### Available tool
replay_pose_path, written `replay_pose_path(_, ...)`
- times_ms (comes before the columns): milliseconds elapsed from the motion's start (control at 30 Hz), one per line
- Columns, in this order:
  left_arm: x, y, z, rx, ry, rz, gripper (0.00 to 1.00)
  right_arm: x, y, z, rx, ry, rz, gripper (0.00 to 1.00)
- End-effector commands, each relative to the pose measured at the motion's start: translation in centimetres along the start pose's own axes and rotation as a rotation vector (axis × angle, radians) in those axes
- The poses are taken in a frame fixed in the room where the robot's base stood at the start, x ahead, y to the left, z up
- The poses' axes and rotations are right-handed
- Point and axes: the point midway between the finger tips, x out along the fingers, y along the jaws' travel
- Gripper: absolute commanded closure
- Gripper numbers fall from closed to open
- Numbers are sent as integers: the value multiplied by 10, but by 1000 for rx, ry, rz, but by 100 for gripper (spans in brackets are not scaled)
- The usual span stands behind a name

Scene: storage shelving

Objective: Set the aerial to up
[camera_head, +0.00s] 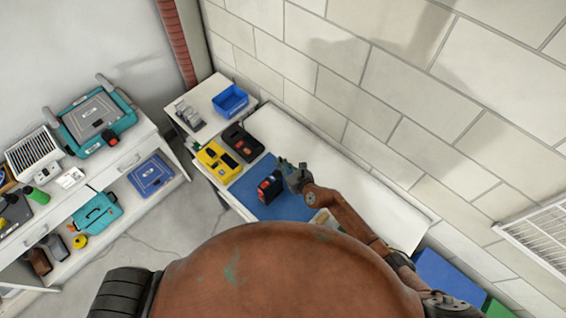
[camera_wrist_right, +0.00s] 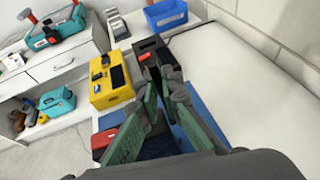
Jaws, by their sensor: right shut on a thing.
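A small red-and-black device (camera_head: 270,187) stands on the blue mat (camera_head: 290,207) on the white bench. My right gripper (camera_head: 289,172) is at the right side of this device, close against it. In the right wrist view the gripper's green fingers (camera_wrist_right: 165,88) are drawn together, and a dark body (camera_wrist_right: 160,146) shows low between them. The gripper is shut on a thin part there, which I take for the aerial. The fingers mostly hide the aerial, so its angle cannot be told. My left gripper is not in view.
A yellow case (camera_head: 217,162), a black case (camera_head: 242,142) and a blue bin (camera_head: 230,99) stand on the bench beyond the device. The bench's right part (camera_head: 385,210) is bare up to the block wall. A shelf unit (camera_head: 135,150) with toolboxes stands at the left.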

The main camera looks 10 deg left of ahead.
Motion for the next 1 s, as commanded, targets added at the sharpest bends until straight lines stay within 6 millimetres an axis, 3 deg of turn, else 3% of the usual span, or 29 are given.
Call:
replay_pose_path(167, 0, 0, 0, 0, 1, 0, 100, 0, 3, -7, -1, 12, 6, 100)
replay_pose_path(200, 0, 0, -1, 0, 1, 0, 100, 0, 3, -7, -1, 12, 6, 91)
replay_pose_path(433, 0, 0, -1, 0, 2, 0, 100, 0, 2, -4, -1, 7, 5, 76)
replay_pose_path(767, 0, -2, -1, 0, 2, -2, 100, -2, 2, -2, 1, 4, 4, 75)
replay_pose_path(1000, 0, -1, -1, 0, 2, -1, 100, -27, 2, -3, 5, 3, 3, 75)
